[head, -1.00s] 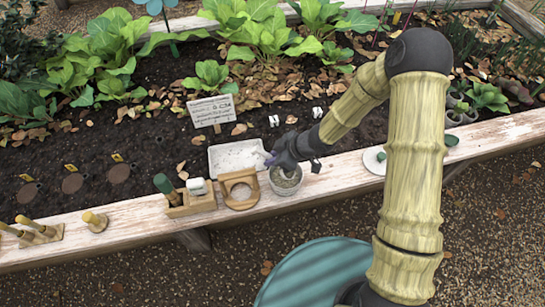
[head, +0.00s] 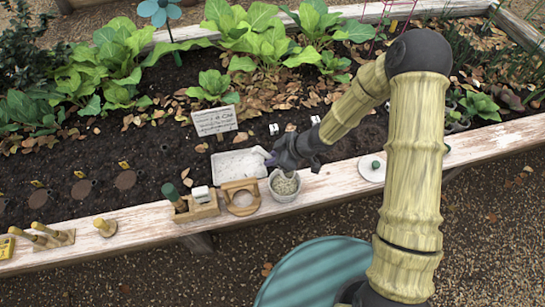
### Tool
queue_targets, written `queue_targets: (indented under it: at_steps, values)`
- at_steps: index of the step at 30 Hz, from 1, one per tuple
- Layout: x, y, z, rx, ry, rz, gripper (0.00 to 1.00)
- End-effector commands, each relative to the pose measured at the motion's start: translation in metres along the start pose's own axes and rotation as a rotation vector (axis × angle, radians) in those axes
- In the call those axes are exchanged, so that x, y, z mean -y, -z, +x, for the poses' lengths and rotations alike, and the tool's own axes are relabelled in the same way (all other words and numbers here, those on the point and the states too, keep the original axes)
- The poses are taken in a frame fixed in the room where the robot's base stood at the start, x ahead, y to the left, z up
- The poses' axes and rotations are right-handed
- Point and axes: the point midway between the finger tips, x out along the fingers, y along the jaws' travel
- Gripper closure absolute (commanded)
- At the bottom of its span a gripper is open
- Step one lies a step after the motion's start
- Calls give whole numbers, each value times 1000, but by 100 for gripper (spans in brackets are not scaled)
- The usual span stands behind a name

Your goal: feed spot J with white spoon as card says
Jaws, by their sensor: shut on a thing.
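My gripper (head: 276,162) is shut, just above the far rim of a grey pot (head: 284,196) of pale granules on the bed's front ledge. The thing it holds is mostly hidden; a small purple part shows at the fingertips. I cannot tell whether it is a spoon. A wooden holder (head: 194,211) left of the pot carries a dark green handle (head: 169,190) and a white piece (head: 200,193). A white card (head: 214,121) with writing stands in the soil, too small to read. Round dark spots with yellow tags (head: 125,180) lie in the soil at left; their letters are unreadable.
A wooden ring stand (head: 240,208) is between holder and pot. A white tray (head: 228,164) lies behind it. A white disc with a green knob (head: 371,170) is at right. Wooden pegs (head: 47,233) stand at left. Leafy plants (head: 240,40) fill the back.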

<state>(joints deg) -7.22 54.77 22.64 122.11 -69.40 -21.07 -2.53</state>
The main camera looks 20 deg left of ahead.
Motion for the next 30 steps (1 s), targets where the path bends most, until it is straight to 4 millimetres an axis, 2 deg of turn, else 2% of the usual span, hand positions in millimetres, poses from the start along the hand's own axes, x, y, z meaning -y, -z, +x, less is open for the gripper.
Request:
queue_targets:
  at_steps: [12,25,30]
  values:
    - [0,18,-21,0,0,1,100]
    - [0,19,-22,8,1,-1,100]
    - [0,23,-25,73,1,-2,100]
